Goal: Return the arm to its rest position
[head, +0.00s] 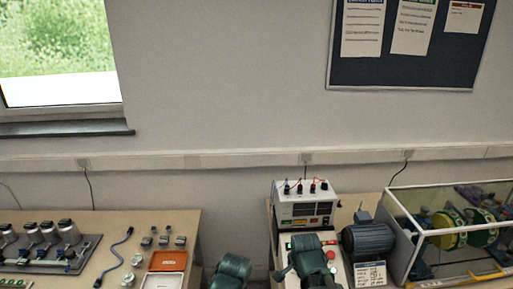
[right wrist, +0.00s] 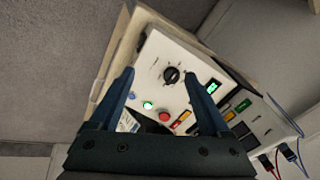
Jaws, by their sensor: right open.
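My right gripper (head: 308,266) is at the bottom of the head view, over the front of a control box (head: 330,249) on the right bench. In the right wrist view, its two blue fingers (right wrist: 159,74) are spread wide with nothing held between them. Beyond them is the control box's pale panel (right wrist: 157,58), with a black knob (right wrist: 171,75), a lit green button (right wrist: 148,105) and a red button (right wrist: 164,116). A green arm link of mine (head: 232,268) shows between the benches. My left gripper does not show.
A power supply (head: 305,208) stands behind the control box. A motor (head: 368,238) and a clear-sided enclosure (head: 410,225) with coloured discs are to its right. The left bench (head: 187,219) holds a metal fixture (head: 40,262), a blue cable (head: 116,250) and an orange-lined tray (head: 149,262).

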